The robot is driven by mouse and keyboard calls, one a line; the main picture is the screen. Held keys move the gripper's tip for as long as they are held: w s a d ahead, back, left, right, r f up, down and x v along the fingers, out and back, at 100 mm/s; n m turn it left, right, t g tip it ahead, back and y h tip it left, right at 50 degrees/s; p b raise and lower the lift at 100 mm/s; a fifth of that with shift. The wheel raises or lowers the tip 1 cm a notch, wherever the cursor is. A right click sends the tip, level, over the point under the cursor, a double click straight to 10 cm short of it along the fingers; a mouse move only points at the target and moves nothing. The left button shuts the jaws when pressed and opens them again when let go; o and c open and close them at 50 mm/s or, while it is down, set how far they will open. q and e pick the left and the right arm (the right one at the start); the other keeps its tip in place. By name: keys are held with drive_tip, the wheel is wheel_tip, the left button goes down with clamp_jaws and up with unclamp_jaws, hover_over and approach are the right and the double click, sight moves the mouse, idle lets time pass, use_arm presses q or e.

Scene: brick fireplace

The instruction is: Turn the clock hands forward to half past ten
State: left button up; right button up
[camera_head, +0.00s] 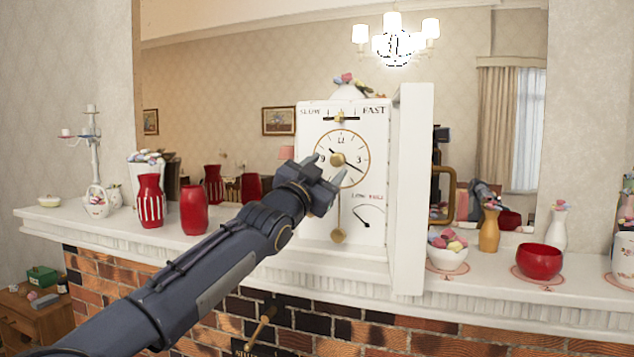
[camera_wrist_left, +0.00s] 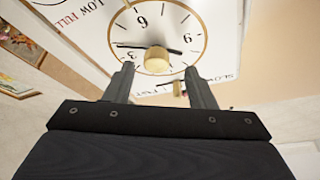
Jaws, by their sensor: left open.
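A white clock (camera_head: 318,240) stands on the mantel with its tall white door (camera_head: 412,190) swung open at the right. Its round dial (camera_head: 351,139) has a brass rim and a brass centre knob (camera_head: 338,160). One black hand points to the lower right, near the four; a shorter one points to the upper left, near the ten. My left gripper (camera_head: 326,172) is open in front of the dial's lower left and hides part of it. In the left wrist view, the dial is upside down and the knob (camera_wrist_left: 157,60) lies between the two fingertips, apparently ungripped.
A brass pendulum bob (camera_head: 338,236) hangs below the dial; a small gauge (camera_head: 370,217) sits beside it. Red vases (camera_head: 194,210) stand left on the mantel (camera_head: 90,226). A bowl of sweets (camera_head: 447,258), an orange vase (camera_head: 489,230) and a red bowl (camera_head: 539,261) stand right.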

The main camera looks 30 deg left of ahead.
use_arm(q)
drive_tip(key=shift+s+a+f, duration=0.1)
drive_tip(key=shift+s+f, duration=0.1)
drive_tip(key=shift+s, duration=0.4)
drive_tip(key=shift+s+f, duration=0.2)
drive_tip(key=v, duration=0.2)
drive_tip(key=shift+s+d+f, duration=0.15)
drive_tip(key=shift+s+d, duration=0.1)
drive_tip(key=shift+d, duration=0.05)
